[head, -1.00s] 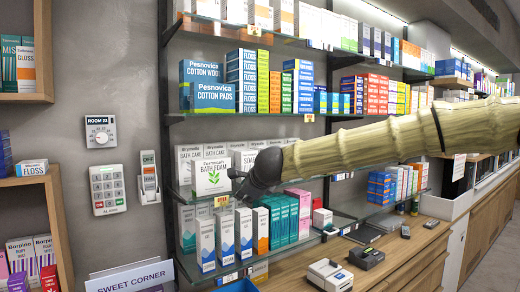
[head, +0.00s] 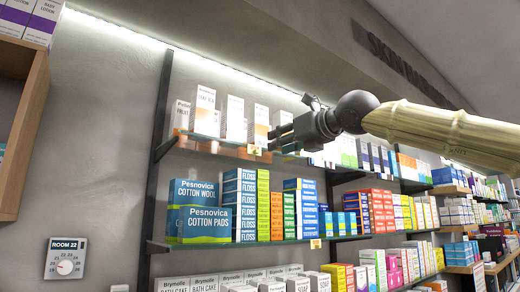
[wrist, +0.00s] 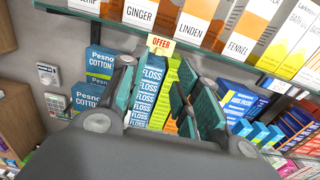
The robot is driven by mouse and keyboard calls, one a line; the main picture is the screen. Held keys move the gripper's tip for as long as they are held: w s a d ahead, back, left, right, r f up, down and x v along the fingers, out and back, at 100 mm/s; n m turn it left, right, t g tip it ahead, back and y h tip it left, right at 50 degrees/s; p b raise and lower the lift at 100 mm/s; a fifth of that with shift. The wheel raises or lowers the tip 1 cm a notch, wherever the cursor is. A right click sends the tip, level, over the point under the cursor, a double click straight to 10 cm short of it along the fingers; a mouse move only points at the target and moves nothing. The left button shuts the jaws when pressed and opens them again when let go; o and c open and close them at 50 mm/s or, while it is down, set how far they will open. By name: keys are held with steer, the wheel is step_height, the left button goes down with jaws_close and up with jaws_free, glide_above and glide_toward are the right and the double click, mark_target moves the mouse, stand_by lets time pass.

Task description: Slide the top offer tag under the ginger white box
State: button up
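The ginger white box (wrist: 141,12), with an orange panel, stands on the top glass shelf in the wrist view, its top cut off. The top offer tag (wrist: 160,44), yellow with red lettering, hangs at that shelf's front edge, below and slightly right of the ginger box. It also shows in the head view as a small orange tag (head: 254,150). My gripper (head: 280,138) is at top-shelf height in the head view, to the right of the tag. In the wrist view its teal-padded fingers are spread, with nothing between them; the tag appears above the gap.
White linden (wrist: 191,28) and fennel (wrist: 240,40) boxes stand right of the ginger box. The glass shelf edge (wrist: 110,22) runs above my fingers. Packed floss boxes (head: 245,205) and cotton boxes (head: 197,222) fill the shelf below. Another offer tag (head: 315,243) hangs there.

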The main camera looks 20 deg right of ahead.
mark_target(258, 151)
steer(key=p+x, duration=0.3)
steer(key=x, duration=0.6)
steer(key=shift+f, duration=0.1)
steer(key=shift+c, duration=0.2)
jaws_close()
